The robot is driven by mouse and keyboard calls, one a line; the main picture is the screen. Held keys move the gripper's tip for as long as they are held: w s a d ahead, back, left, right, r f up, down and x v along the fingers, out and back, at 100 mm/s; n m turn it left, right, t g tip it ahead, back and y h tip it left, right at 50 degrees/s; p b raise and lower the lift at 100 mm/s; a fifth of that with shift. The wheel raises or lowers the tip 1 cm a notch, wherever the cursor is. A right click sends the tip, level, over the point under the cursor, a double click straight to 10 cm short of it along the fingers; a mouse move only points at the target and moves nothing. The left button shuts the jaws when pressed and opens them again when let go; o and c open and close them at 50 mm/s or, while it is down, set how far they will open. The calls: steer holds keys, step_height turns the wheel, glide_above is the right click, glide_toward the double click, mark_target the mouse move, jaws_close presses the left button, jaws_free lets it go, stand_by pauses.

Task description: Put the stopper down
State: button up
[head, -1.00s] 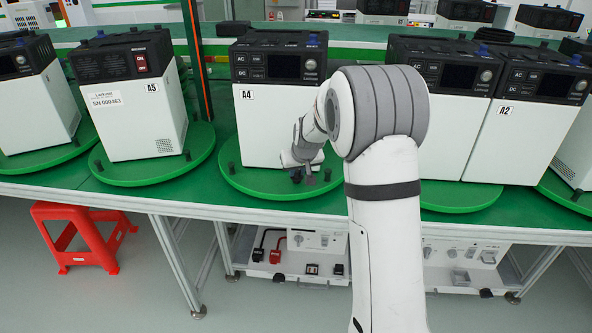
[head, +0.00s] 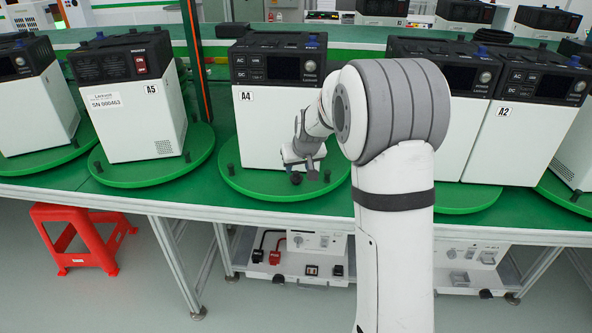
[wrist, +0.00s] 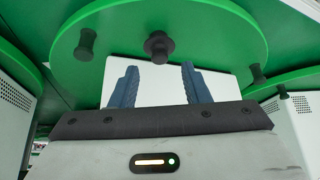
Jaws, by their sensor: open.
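A black stopper (wrist: 158,46) stands on the green turntable (wrist: 215,30) near its rim in the wrist view. It is just beyond my fingertips and lined up with the gap between them. My gripper (wrist: 158,67) is open, its two blue fingers apart with nothing between them. In the head view the dark stopper (head: 296,178) shows at the front of the A4 turntable (head: 265,188), just below my gripper (head: 304,168). The white A4 unit (head: 262,130) stands upright on this turntable, behind my gripper.
More black stoppers stand on the turntable, one (wrist: 86,44) left of the fingers and another (head: 230,169) at its left rim. The A5 unit (head: 130,115) stands on the turntable to the left. The A2 unit (head: 510,145) is to the right. A red stool (head: 75,235) is on the floor.

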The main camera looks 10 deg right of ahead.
steer(key=v, duration=0.8)
steer(key=s+a+f+m+g, duration=0.1)
steer(key=s+f+g, duration=0.1)
steer(key=s, duration=3)
steer(key=shift+s+g, duration=0.25)
steer(key=shift+g, duration=0.65)
steer(key=shift+a, duration=0.1)
step_height(320, 180, up, 8)
steer(key=p, duration=0.7)
steer(key=shift+s+p, duration=0.2)
steer(key=shift+p, duration=0.15)
steer(key=shift+r, duration=0.1)
